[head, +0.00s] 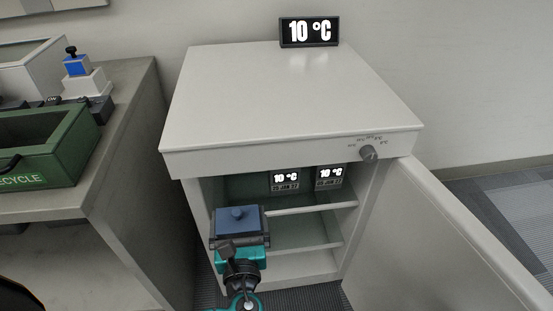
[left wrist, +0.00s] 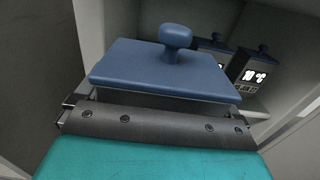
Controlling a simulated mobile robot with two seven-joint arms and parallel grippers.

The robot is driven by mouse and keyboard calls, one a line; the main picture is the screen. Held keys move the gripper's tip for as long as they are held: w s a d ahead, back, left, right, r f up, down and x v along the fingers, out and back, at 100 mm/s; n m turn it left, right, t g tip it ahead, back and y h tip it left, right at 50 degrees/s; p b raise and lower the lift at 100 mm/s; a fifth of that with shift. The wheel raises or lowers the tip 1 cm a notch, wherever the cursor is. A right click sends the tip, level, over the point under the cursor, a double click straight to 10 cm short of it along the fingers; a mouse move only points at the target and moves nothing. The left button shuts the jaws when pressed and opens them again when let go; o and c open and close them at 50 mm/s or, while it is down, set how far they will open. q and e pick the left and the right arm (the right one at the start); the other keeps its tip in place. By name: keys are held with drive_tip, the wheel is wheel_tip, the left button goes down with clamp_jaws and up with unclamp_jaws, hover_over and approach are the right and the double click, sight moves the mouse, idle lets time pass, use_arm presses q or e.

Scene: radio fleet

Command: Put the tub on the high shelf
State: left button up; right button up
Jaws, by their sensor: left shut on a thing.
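The tub has a blue lid with a round knob (head: 237,214). It also fills the middle of the left wrist view (left wrist: 165,72). My left gripper (head: 240,244), teal and dark, is shut on the tub and holds it level at the front of the open cabinet, on its left side. The tub's lower body is hidden by the gripper. The high shelf (head: 312,208) is the upper one inside the cabinet (head: 290,95). My right gripper is in neither view.
Two units with 10 °C displays (head: 285,180) (head: 329,177) stand on the high shelf at the back and right. A lower shelf (head: 305,248) is below. The cabinet door (head: 440,240) stands open to the right. A counter with a green recycle bin (head: 40,150) is at left.

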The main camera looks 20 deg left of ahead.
use_arm(q)
drive_tip(key=shift+w+a+f, duration=0.1)
drive_tip(key=shift+w+a, duration=0.2)
drive_tip(key=shift+w, duration=0.15)
drive_tip(key=f+b+x, duration=0.1)
drive_tip(key=b+x, duration=0.1)
drive_tip(key=x, duration=0.4)
drive_tip(key=f+b+x, duration=0.1)
drive_tip(key=b+x, duration=0.1)
drive_tip(key=x, duration=0.3)
drive_tip(key=f+b+x, duration=0.1)
drive_tip(key=b+x, duration=0.1)
drive_tip(key=x, duration=0.4)
drive_tip(key=shift+w+a+f, duration=0.1)
drive_tip(key=shift+w+a, duration=0.1)
drive_tip(key=shift+a, duration=0.1)
drive_tip(key=shift+f+b, duration=0.2)
drive_tip(key=shift+b, duration=0.1)
drive_tip(key=shift+r, duration=0.1)
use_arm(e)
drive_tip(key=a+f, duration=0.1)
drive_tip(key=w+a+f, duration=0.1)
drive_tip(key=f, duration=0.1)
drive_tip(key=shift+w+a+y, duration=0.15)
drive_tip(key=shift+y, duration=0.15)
use_arm(q)
drive_tip(key=o, duration=0.8)
drive_tip(key=shift+s, duration=0.1)
